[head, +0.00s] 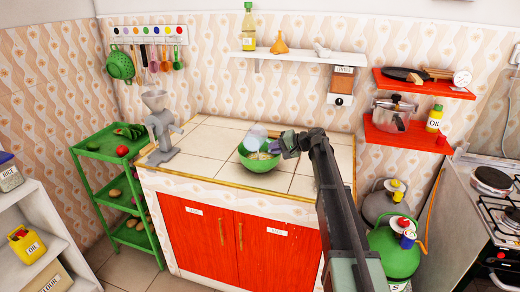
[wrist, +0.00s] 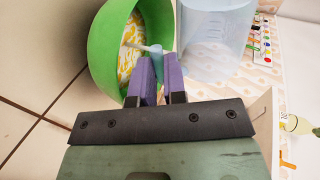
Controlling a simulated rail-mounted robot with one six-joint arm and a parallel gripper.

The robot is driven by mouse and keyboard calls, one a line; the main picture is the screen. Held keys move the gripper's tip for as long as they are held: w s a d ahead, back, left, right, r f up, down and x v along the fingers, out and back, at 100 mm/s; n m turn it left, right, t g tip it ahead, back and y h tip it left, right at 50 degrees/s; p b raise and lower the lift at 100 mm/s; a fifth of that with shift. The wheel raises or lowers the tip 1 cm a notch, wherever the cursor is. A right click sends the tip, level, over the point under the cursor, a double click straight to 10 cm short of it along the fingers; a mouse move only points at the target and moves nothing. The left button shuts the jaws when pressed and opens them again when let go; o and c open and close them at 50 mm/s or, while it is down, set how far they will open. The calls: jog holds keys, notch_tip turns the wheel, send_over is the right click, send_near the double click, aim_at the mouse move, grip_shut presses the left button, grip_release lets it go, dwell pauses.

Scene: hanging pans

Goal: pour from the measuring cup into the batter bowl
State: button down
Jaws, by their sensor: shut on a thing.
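The green batter bowl (head: 262,163) stands on the tiled counter. In the wrist view the bowl (wrist: 103,55) fills the upper left and holds a yellow and white mix. The translucent pale blue measuring cup (head: 256,137) is above the bowl's back edge; it also shows in the wrist view (wrist: 215,32), right of the bowl. My gripper (head: 273,146) is at the bowl's right side. Its purple fingers (wrist: 158,68) are shut on a pale blue piece that looks like the cup's handle. The cup looks empty in the wrist view, but its contents are hard to tell.
A grey grinder (head: 160,125) stands at the counter's left end. A white shelf (head: 300,54) hangs above the counter with an oil bottle (head: 248,28) and a funnel. Red shelves (head: 420,88) with pans are at the right. The counter around the bowl is mostly clear.

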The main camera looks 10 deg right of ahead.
jog(key=shift+r+m, duration=0.1)
jog(key=shift+m, duration=0.2)
